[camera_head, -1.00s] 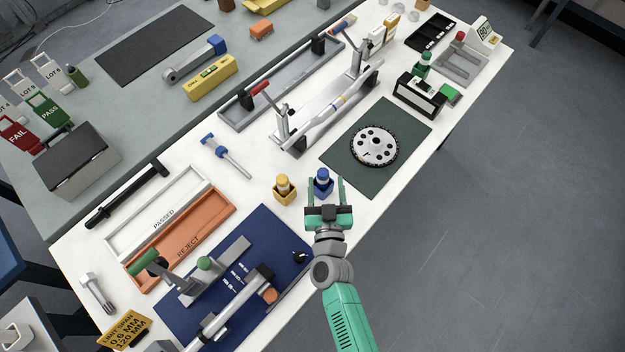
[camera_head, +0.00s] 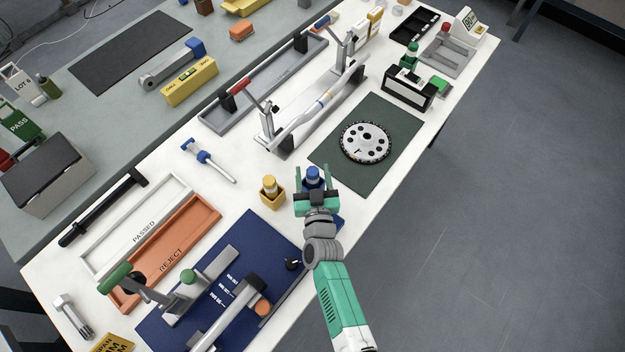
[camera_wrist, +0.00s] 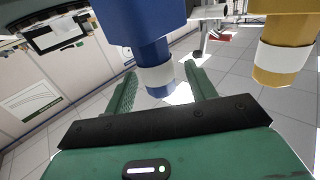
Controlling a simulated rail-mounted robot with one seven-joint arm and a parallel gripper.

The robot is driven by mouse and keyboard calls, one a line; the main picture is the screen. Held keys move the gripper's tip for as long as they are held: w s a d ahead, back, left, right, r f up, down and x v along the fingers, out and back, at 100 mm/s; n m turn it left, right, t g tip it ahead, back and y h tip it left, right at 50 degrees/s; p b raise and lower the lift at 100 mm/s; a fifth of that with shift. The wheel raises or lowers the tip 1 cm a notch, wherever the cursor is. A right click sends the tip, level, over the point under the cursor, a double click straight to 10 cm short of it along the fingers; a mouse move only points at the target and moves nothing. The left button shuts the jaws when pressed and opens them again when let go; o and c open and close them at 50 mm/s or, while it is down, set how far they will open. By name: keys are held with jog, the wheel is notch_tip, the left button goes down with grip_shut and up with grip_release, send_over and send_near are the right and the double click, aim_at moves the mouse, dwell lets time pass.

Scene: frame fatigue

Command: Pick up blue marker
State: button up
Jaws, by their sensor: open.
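The blue marker (camera_head: 313,175) stands upright in a small blue holder on the white table, in front of the green mat. My gripper (camera_head: 314,179) is open in front of it, and its two green fingers reach to either side of the marker. The wrist view shows the blue marker (camera_wrist: 156,55), with a white band, between the open fingers (camera_wrist: 158,88). I cannot tell whether either finger touches it. A yellow marker (camera_head: 269,184) stands in a yellow holder just to the left, and it also shows in the wrist view (camera_wrist: 284,50).
A dark green mat with a perforated disc (camera_head: 365,142) lies behind the blue marker. The blue mat (camera_head: 262,233) with a measuring fixture is at the front left. The orange REJECT tray (camera_head: 205,216) lies further left. White table is bare around the yellow holder.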

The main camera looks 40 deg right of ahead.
jog(key=shift+w+d, duration=0.25)
jog(key=shift+w, duration=0.05)
jog(key=c, duration=1)
notch_tip(320, 180, up, 10)
jog(key=p, duration=0.6)
jog(key=shift+p, duration=0.4)
jog(key=shift+c, duration=0.2)
